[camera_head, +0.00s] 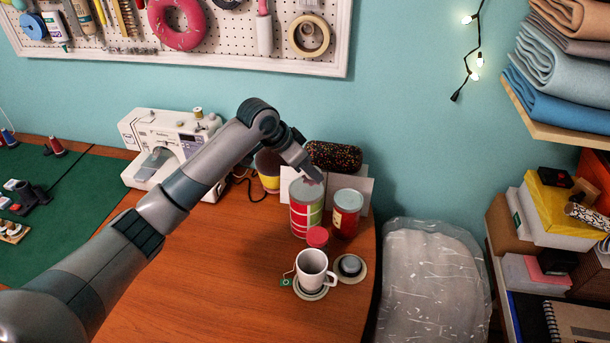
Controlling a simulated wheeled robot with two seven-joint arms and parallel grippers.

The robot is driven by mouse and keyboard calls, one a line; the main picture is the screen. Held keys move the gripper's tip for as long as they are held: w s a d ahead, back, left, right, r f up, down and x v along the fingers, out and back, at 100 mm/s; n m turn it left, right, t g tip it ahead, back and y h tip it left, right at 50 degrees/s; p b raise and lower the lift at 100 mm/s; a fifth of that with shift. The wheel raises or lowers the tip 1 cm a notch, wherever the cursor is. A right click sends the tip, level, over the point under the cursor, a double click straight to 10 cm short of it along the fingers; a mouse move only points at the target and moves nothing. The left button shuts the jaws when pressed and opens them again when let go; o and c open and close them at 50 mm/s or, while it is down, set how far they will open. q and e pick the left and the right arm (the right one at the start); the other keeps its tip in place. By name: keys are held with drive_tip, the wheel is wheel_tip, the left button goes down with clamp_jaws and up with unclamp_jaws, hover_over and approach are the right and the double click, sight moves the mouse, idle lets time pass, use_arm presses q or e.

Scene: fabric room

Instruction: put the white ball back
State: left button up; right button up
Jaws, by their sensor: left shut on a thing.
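No white ball can be made out in the head view. My left gripper (312,177) reaches in from the left, pointing down at the top of a tall red and green can (304,218) on the wooden table. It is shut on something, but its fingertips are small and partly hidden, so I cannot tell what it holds. A shorter red can with a grey lid (346,214) stands just right of the tall can. My right gripper is not in view.
In front of the cans are a small red-topped item (317,236), a white mug (312,268) on a saucer and a dark round item on a coaster (350,278). Behind stand a sewing machine (168,142) and a dark speckled roll (333,156). The front-left tabletop (220,290) is clear.

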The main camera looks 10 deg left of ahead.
sight(305, 175)
use_arm(q)
drive_tip(key=shift+w+a+f, duration=0.5)
drive_tip(key=shift+w+a, duration=0.05)
drive_tip(key=shift+a, duration=0.15)
drive_tip(key=shift+w+f, duration=0.1)
drive_tip(key=shift+f+p, duration=1.15)
drive_tip(key=shift+f, duration=0.85)
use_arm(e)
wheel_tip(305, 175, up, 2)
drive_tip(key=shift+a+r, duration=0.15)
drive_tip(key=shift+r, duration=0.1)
use_arm(q)
drive_tip(key=shift+f, duration=0.1)
drive_tip(key=o, duration=1)
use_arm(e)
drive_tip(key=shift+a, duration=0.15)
